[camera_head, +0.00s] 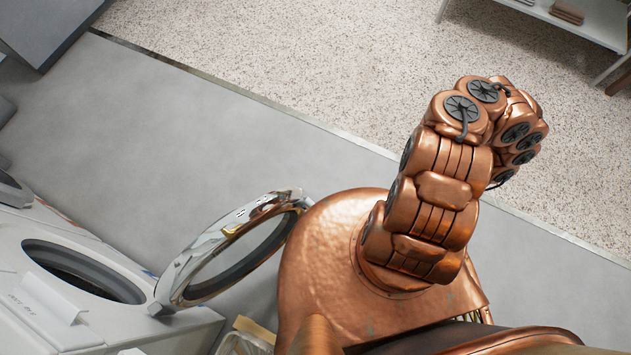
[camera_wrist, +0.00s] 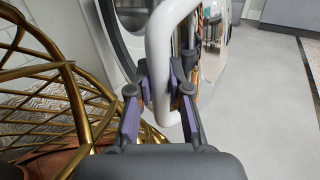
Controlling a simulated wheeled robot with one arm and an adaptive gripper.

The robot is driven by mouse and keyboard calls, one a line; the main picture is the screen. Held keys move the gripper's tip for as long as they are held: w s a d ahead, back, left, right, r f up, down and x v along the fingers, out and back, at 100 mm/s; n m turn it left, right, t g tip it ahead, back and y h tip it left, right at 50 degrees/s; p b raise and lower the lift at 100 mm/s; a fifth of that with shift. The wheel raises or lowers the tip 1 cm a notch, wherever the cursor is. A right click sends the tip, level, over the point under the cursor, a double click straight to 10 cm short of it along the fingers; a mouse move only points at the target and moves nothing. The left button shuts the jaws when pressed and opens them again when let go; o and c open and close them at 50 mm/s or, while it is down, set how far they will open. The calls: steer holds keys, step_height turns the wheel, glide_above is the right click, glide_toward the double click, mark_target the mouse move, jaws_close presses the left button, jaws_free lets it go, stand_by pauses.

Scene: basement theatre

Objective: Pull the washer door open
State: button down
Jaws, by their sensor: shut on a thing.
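The white washer (camera_head: 165,335) stands at the lower left of the head view, with its round dark opening (camera_head: 85,270) uncovered. Its round chrome-rimmed door (camera_head: 178,280) is swung out to the right of the opening, well apart from it. In the wrist view, a white curved bar (camera_wrist: 158,50) runs down between my fingers, with shiny metal behind it. It looks like part of the door. My gripper (camera_wrist: 160,78) is shut on this bar. The exact contact is partly hidden by the fingers. My gripper does not show in the head view.
A paper card (camera_head: 45,297) stands on the washer. A small clear container (camera_head: 243,343) is beside the washer near my base. A brass-coloured lattice (camera_wrist: 60,75) is close on the left in the wrist view. Grey floor (camera_head: 190,150) beyond the door is clear.

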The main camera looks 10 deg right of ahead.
steer(key=shift+w+d, duration=0.1)
steer(key=c, duration=1.1)
jaws_free()
steer(key=shift+s+d, duration=0.25)
steer(key=shift+d, duration=1.75)
steer(key=shift+s+d, duration=0.25)
steer(key=shift+d, duration=1.7)
steer(key=shift+s+d, duration=0.25)
steer(key=shift+d, duration=1.75)
steer(key=shift+a, duration=0.15)
steer(key=shift+w+a, duration=0.2)
steer(key=shift+a, duration=1.75)
steer(key=shift+w+a, duration=0.25)
steer(key=shift+a, duration=1.7)
steer(key=shift+w+a, duration=0.2)
steer(key=shift+a, duration=1.75)
